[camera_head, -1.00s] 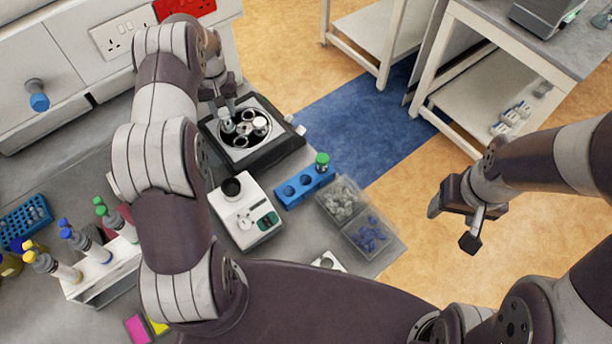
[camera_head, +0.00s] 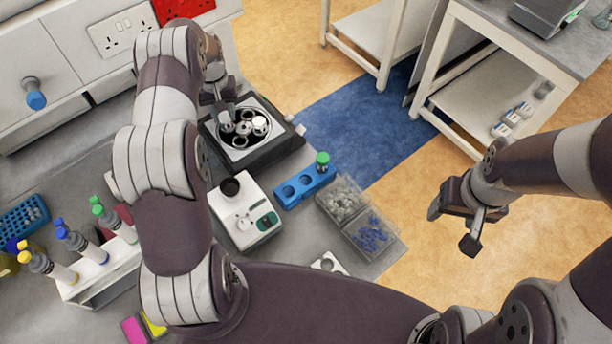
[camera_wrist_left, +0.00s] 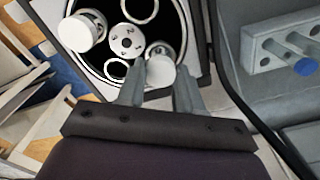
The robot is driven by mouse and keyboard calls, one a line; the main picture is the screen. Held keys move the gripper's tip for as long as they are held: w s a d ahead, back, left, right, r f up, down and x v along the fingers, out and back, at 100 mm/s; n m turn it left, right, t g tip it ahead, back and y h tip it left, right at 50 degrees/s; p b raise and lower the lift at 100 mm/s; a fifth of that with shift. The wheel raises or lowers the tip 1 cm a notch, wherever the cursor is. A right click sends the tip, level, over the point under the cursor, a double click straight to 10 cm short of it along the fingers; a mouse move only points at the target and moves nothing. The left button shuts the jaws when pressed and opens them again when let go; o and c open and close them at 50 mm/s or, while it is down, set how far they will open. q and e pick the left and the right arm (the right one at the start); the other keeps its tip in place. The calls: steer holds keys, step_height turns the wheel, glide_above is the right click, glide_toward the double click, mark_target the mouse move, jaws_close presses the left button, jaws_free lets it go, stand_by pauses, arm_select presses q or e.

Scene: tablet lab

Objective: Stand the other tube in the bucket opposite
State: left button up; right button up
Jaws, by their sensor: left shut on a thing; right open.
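The open centrifuge (camera_head: 270,150) stands at the back of the bench, with its rotor hub (camera_head: 243,127) in the bowl. A white-capped tube (camera_head: 260,123) sits in the bucket on the right; it also shows in the left wrist view (camera_wrist_left: 78,33). My left gripper (camera_head: 223,112) is shut on the other white-capped tube (camera_wrist_left: 160,70), on the hub's opposite side. This tube is over or partly in a bucket (camera_wrist_left: 166,35); its lower end is hidden, so depth cannot be told. Two other buckets look empty. My right gripper (camera_head: 462,222) is open and empty over the floor.
A blue rack (camera_head: 303,187) with a green-capped tube, a white device (camera_head: 245,218) with a black top cup, and clear bins (camera_head: 360,215) stand before the centrifuge. A bottle rack (camera_head: 100,275) is at the left.

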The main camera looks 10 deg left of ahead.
arm_select(q)
steer(key=shift+f, duration=0.4)
steer(key=o, duration=0.9)
steer(key=shift+r+b, duration=0.15)
steer(key=shift+b, duration=0.2)
step_height(320, 180, up, 5)
steer(key=shift+r+b, duration=0.2)
steer(key=shift+b, duration=0.6)
step_height(320, 180, up, 7)
steer(key=p, duration=0.5)
